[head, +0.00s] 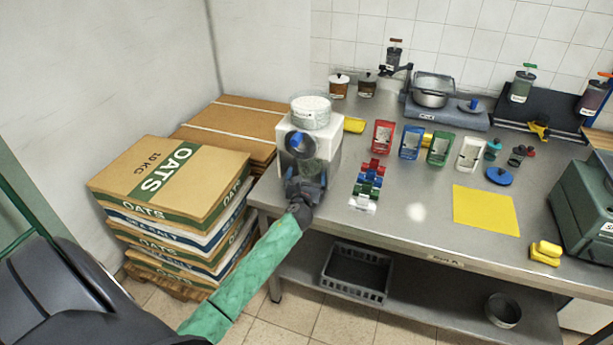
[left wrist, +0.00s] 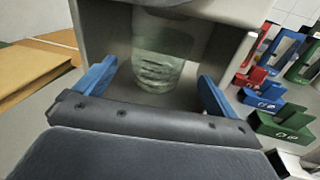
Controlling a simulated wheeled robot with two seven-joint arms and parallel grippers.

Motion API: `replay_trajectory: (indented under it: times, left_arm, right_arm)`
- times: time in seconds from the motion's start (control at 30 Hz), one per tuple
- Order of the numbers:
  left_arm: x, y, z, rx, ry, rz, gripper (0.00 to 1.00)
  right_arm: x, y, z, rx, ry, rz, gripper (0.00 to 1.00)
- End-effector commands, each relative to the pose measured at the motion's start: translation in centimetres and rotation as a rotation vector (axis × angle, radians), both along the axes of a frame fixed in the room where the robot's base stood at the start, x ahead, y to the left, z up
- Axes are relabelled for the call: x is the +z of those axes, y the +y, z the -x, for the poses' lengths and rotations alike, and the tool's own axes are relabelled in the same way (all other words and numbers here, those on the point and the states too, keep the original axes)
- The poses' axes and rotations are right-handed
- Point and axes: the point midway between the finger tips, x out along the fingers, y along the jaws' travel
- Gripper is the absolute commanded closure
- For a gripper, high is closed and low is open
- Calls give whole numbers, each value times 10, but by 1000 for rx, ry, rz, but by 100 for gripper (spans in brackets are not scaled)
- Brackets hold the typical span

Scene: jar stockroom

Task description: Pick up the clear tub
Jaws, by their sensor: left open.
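The clear tub (left wrist: 160,55) stands in the opening of a white dispenser, upright, with pale content or markings showing through its wall. It also shows in the head view (head: 309,168), partly hidden by my gripper. My left gripper (head: 306,182) is at the dispenser's front. In the left wrist view its two blue fingers (left wrist: 157,78) are open, one to each side of the tub, with visible gaps. The tub's top is hidden under the dispenser. My right gripper is not in view.
The white dispenser (head: 330,155) has a blue knob (head: 300,144) and a clear hopper (head: 311,112) on top. Coloured holders (head: 383,136) and small clips (head: 370,180) stand to its right. Stacked oats sacks (head: 168,175) are left of the steel bench (head: 400,225).

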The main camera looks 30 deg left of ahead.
Motion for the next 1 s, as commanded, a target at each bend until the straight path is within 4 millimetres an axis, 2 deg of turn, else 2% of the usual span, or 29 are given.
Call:
replay_trajectory:
  times: [0.23, 0.4, 0.63, 1.0]
  left_arm:
    - [2, 7, -14, 2, -1, 1, 5]
    - [2, 17, -35, 2, -1, 1, 5]
    - [1, 30, -60, 2, 0, 0, 5]
    - [0, 35, -70, 0, 0, 0, 5]
  right_arm:
    - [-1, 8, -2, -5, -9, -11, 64]
    - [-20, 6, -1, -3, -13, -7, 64]
    - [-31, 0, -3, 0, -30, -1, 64]
    - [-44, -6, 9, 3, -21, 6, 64]
